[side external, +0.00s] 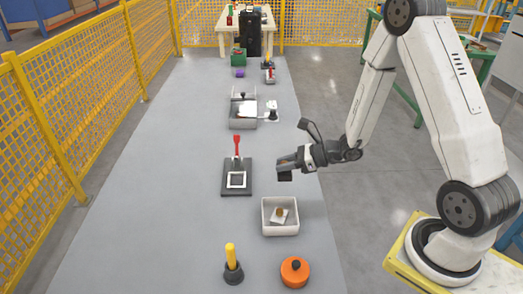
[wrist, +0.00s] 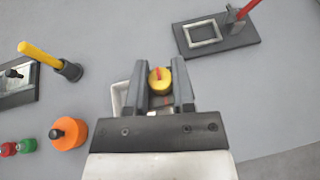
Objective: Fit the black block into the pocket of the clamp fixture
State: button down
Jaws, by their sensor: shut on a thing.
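The clamp fixture (side external: 229,166) lies mid-table, a dark plate with a white-rimmed square pocket and an upright red handle. It also shows at the upper right of the wrist view (wrist: 236,36), its pocket empty. My gripper (side external: 283,164) is shut on the black block (side external: 285,176), held above the table to the right of the fixture. In the wrist view, my gripper (wrist: 159,68) has a round yellow piece with a red mark between its fingers.
A white tray (side external: 265,228) holding a pale piece with a brown knob stands in front of the gripper. An orange round pot (side external: 295,273) and a yellow-handled tool (side external: 232,264) stand nearer. The table's left side is clear.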

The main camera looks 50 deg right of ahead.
jog(key=shift+w+a+r, duration=0.25)
jog(key=shift+w+a, duration=0.45)
jog(key=shift+w, duration=0.25)
jog(key=shift+w+a+r, duration=0.2)
jog(key=shift+w+a, duration=0.45)
jog(key=shift+w, duration=0.25)
jog(key=w+f, duration=0.2)
jog(key=w, duration=0.2)
jog(key=w+f, duration=0.3)
jog(key=w, duration=0.1)
jog(key=w+f, duration=0.3)
jog(key=w, duration=0.1)
jog(key=shift+w+d+f, duration=0.15)
jog(key=shift+w+f, duration=0.1)
jog(key=shift+w, duration=0.05)
jog(key=shift+w+f, duration=0.4)
jog(key=shift+w+f, duration=0.25)
jog(key=shift+f, duration=1.6)
